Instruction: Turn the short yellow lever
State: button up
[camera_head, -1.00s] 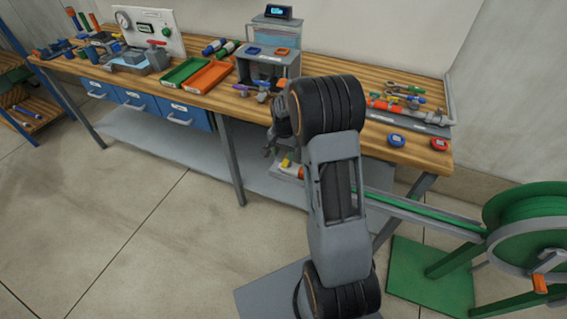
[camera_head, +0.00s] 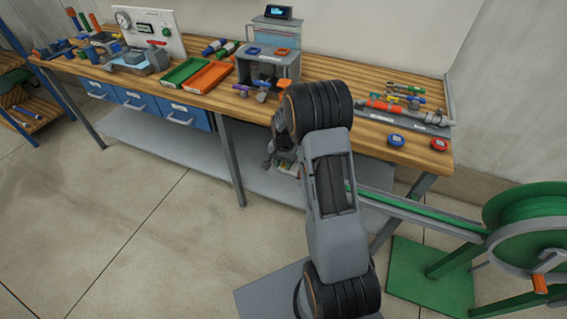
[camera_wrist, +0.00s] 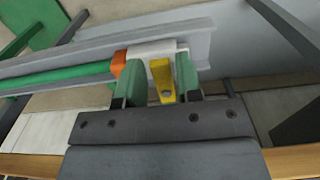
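In the wrist view a short yellow lever (camera_wrist: 162,80) stands up from a white valve body (camera_wrist: 155,48). An orange collar (camera_wrist: 119,66) joins the valve to a green hose (camera_wrist: 55,79) lying in a grey channel. My gripper (camera_wrist: 161,78) has its two green-padded fingers on either side of the lever. It looks open, with a narrow gap on the lever's left; contact on the right side cannot be told. In the head view my gripper (camera_head: 283,163) is low in front of the bench, at the end of the channel, and mostly hides the valve.
The wooden bench top (camera_head: 340,88) is above and behind the gripper, with a grey lower shelf (camera_head: 160,136) under it. A green hose reel (camera_head: 530,215) stands at right, and the grey channel (camera_head: 420,215) runs from it toward the bench.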

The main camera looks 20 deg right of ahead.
grip_shut()
jog(key=m, duration=0.1)
jog(key=w+m+b, duration=0.1)
jog(key=m, duration=0.1)
jog(key=shift+w+a+m, duration=0.1)
jog(key=shift+a+m, duration=0.2)
jog(key=shift+a, duration=0.05)
jog(key=m, duration=0.1)
jog(key=w+m, duration=0.1)
jog(key=m, duration=0.2)
jog(key=shift+w+a+b, duration=0.2)
jog(key=shift+w+b, duration=0.05)
jog(key=shift+b, duration=0.15)
jog(key=m, duration=0.1)
jog(key=w+m, duration=0.1)
jog(key=m, duration=0.3)
jog(key=shift+w+d, duration=0.15)
jog(key=shift+w, duration=0.15)
jog(key=shift+w+d+m+b, duration=0.15)
jog(key=shift+w+m, duration=0.1)
jog(key=shift+m, duration=0.6)
jog(key=shift+w+d+m+b, duration=0.2)
jog(key=shift+m, duration=0.7)
jog(key=shift+w+d+m+b, duration=0.15)
jog(key=shift+w+m, duration=0.1)
jog(key=shift+m, duration=0.6)
